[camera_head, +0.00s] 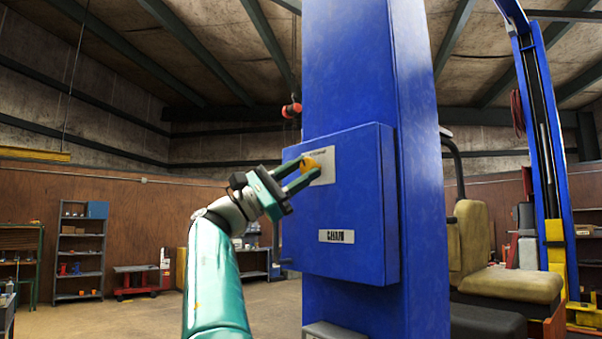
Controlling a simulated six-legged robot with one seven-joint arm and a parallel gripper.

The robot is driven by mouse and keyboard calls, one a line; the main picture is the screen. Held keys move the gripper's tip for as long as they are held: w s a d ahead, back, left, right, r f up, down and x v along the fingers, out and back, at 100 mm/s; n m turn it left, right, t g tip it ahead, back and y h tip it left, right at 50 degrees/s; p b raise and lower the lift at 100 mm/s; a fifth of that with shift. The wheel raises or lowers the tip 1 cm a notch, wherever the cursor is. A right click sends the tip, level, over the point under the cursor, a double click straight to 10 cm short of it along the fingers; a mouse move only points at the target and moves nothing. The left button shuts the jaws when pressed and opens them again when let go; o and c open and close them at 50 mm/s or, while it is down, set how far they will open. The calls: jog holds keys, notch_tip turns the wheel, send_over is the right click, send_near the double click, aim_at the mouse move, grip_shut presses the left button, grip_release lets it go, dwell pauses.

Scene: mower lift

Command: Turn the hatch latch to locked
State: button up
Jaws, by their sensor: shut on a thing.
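A blue hatch box (352,215) is fixed to the front of a blue column. A pale plate (322,163) sits on its upper left face, with a small orange-yellow latch (314,165) on it. My gripper (308,171) comes from the lower left, its two green fingers on either side of the latch, shut on it. The fingers cover part of the latch, so its exact angle is hard to tell. A small label (337,236) with dark lettering is on the lower part of the box.
The tall blue column (365,70) stands behind the box. A mower seat (500,270) is at the right, beside another blue post (545,150). Shelves (80,250) and a red cart (139,281) stand far off at the left. The floor at the left is clear.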

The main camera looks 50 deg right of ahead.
jog(key=shift+r+m+g+y, duration=0.15)
jog(key=shift+m+g+y, duration=0.25)
jog(key=shift+m+y, duration=0.65)
dwell(0.4)
jog(key=o, duration=1)
jog(key=shift+c, duration=0.2)
jog(key=shift+w, duration=0.15)
jog(key=v, duration=1.3)
jog(key=shift+a+f, duration=0.3)
jog(key=shift+f, duration=0.05)
jog(key=shift+w, duration=0.1)
